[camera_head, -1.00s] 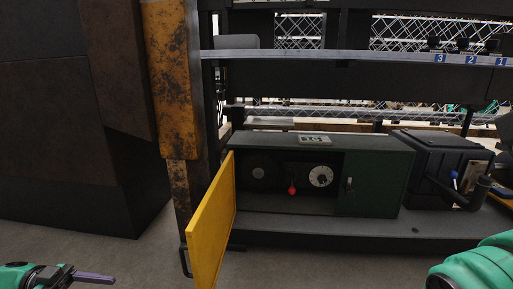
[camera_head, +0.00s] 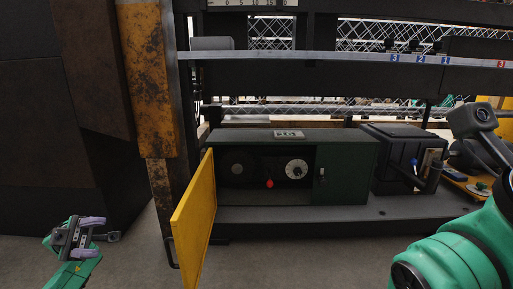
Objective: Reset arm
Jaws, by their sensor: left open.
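My left gripper (camera_head: 88,237) is at the lower left, above the grey floor, with its two purple-grey fingers apart and nothing between them. It is left of the open yellow door (camera_head: 196,222) and does not touch it. My right arm (camera_head: 450,255), green with dark joints, fills the lower right corner.
A dark green cabinet (camera_head: 345,175) stands open on a low shelf, with a dial (camera_head: 296,169) and a red knob (camera_head: 269,184) inside. A rusty yellow post (camera_head: 148,80) rises left of it. A black box (camera_head: 395,160) stands right of the cabinet. Floor at lower middle is clear.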

